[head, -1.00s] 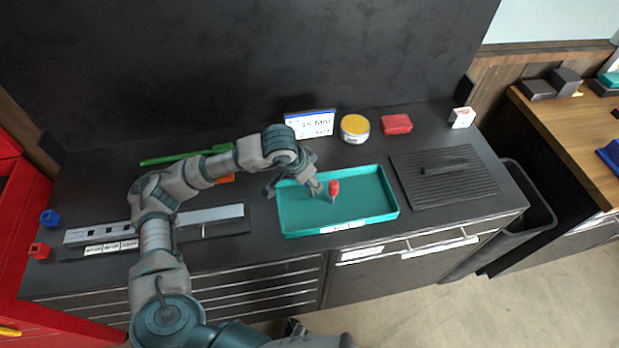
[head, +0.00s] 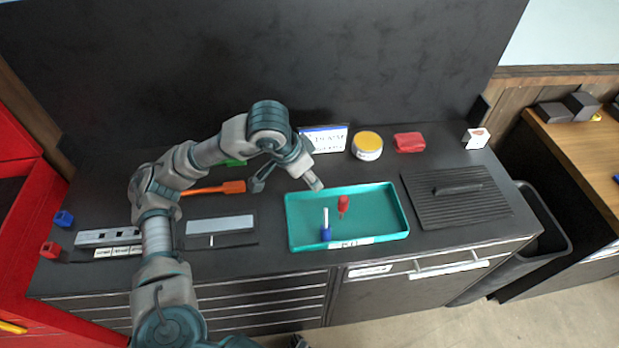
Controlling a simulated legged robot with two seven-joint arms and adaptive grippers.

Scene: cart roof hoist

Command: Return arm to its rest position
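My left gripper (head: 287,186) is open with nothing between its fingers. It hangs above the counter at the back left corner of the teal tray (head: 375,238), with its right finger over the tray's back edge. In the tray lie a red-handled tool (head: 343,204) and a blue-handled tool (head: 326,233) with a pale shaft, apart from the gripper. My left arm reaches over the left part of the counter and hides some of what lies there. My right gripper is not in clear view.
An orange tool (head: 215,188) and a grey strip (head: 220,225) lie left of the tray. Behind it stand a white sign (head: 325,139), a yellow-topped tin (head: 367,145) and a red block (head: 410,142). A ribbed dark plate (head: 460,205) lies to the right.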

